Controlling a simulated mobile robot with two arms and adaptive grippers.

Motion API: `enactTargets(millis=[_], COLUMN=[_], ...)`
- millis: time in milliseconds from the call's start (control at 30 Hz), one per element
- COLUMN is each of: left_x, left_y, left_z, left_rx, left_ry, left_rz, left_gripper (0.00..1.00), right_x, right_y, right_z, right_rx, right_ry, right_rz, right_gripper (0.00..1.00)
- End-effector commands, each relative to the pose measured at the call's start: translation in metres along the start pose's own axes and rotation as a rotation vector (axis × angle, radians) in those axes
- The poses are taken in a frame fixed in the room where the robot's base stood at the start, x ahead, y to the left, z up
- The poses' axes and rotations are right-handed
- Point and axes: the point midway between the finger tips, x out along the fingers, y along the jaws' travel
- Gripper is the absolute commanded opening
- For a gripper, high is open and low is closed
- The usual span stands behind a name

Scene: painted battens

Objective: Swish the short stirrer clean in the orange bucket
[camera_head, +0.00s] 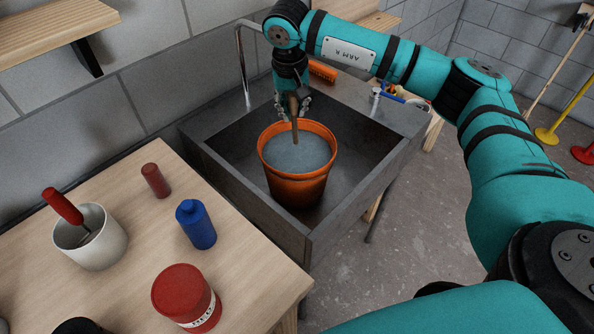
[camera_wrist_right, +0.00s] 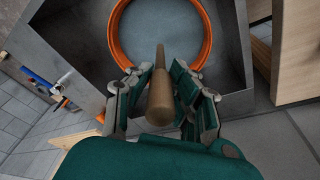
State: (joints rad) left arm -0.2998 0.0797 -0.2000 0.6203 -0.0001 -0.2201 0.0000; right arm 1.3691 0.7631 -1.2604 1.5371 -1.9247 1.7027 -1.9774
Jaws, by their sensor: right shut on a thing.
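The orange bucket (camera_head: 297,186) stands in the grey sink (camera_head: 232,178) and holds greyish liquid. My right gripper (camera_head: 293,106) is above the bucket's far rim, shut on the wooden stirrer (camera_head: 294,128). The stirrer points down, and its lower end reaches over or into the liquid; I cannot tell how deep. In the right wrist view the stirrer (camera_wrist_right: 160,98) sits between the fingers of the right gripper (camera_wrist_right: 162,100), with the bucket rim (camera_wrist_right: 209,30) beyond. My left gripper is not in view.
A wooden table at the left bears a white pot (camera_head: 92,250) with a red-handled tool, a blue bottle (camera_head: 196,224), a small dark red cylinder (camera_head: 155,180) and a red tin (camera_head: 184,297). A tap (camera_head: 243,62) rises behind the sink. A shelf (camera_head: 60,25) juts out upper left.

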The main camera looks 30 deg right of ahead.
Motion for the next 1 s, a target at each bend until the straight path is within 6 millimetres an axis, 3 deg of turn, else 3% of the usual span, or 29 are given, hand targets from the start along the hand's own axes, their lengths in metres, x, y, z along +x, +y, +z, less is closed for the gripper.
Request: enactTargets(millis=[333,800,1000], left_x=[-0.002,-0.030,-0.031], left_y=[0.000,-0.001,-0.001], left_z=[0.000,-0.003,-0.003], left_rx=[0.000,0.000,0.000], left_ry=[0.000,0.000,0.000], left_rz=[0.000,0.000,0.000], left_gripper=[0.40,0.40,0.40], right_x=[-0.003,-0.046,-0.049], right_y=[0.000,0.002,0.002], right_z=[-0.001,-0.009,-0.010], right_rx=[0.000,0.000,0.000], right_ry=[0.000,0.000,-0.001], right_rz=[0.000,-0.001,0.000], right_gripper=[0.00,0.00,0.00])
